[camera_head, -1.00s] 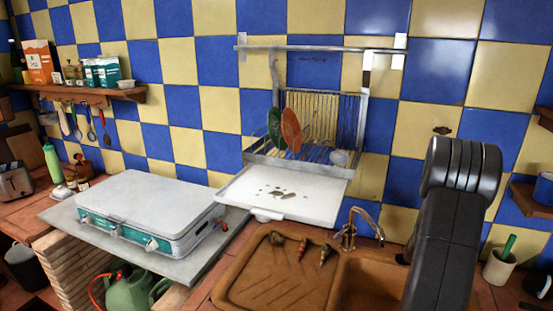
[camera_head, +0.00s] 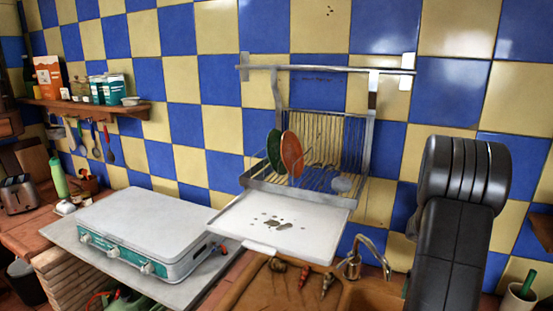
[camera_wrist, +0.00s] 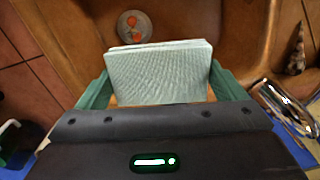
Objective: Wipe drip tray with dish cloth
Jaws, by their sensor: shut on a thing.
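The white drip tray (camera_head: 300,232) hangs under the wire dish rack on the tiled wall, with several dark brown stains near its middle. In the wrist view, my gripper (camera_wrist: 160,88) is shut on the folded pale green dish cloth (camera_wrist: 158,72). The cloth is between its two green fingers, above the brown sink. The drip tray cannot be made out in the wrist view. In the head view my dark arm stands at the right, and my gripper and the cloth are not visible there.
The dish rack (camera_head: 352,140) above the tray holds a green plate (camera_head: 274,151) and an orange plate (camera_head: 292,154). A curved tap (camera_head: 372,246) rises below the tray's right side. A closed camping stove (camera_head: 150,222) sits at left. Shells lie on the brown sink (camera_head: 262,290).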

